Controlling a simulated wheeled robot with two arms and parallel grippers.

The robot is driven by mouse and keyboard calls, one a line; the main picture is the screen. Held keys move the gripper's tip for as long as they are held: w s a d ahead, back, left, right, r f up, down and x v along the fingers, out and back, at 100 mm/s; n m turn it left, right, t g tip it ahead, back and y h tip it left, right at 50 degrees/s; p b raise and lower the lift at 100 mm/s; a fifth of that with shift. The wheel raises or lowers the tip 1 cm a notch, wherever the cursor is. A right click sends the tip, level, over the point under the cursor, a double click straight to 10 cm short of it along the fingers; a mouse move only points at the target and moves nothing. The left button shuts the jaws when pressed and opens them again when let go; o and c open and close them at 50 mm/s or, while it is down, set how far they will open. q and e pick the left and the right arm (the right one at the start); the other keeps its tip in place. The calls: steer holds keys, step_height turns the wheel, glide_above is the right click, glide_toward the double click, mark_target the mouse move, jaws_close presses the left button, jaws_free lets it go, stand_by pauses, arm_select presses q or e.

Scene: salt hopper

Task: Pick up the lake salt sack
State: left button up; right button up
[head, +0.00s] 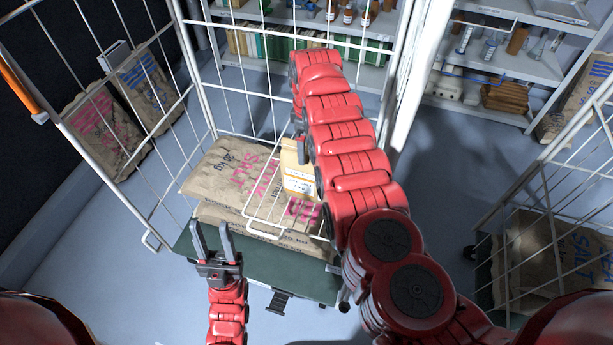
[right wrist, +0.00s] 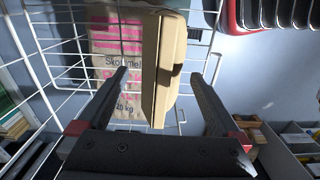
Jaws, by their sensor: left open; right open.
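No label in view clearly reads lake salt. Brown paper sacks with pink print (head: 228,175) lie stacked on the green-decked cage trolley in the head view; the top one seems to read rock salt. A tan packet with a white label (head: 298,180) stands over them, beside my right gripper. In the right wrist view a tan, box-like object (right wrist: 165,65) shows between the spread fingers of my right gripper (right wrist: 160,80); contact cannot be told. A pink-printed sack (right wrist: 108,65) lies beyond it. My left gripper (head: 212,240) is open and empty at the trolley's near edge.
Two sacks, one pink-printed (head: 103,130) and one blue-printed (head: 145,85), lean at the left behind white wire mesh. A sea salt sack (head: 575,268) sits in another cage at the right. Shelves (head: 495,62) stand at the back. Grey floor (head: 440,160) is open between the cages.

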mark_target(306, 171)
steer(key=shift+a+f+b, duration=0.1)
steer(key=shift+f+b, duration=0.2)
steer(key=shift+f, duration=0.35)
step_height(306, 171, down, 5)
steer(key=b, duration=0.4)
steer(key=shift+a+r, duration=0.1)
steer(key=shift+r, duration=0.1)
steer(key=shift+s+r, duration=0.1)
steer(key=shift+c, duration=1)
jaws_close()
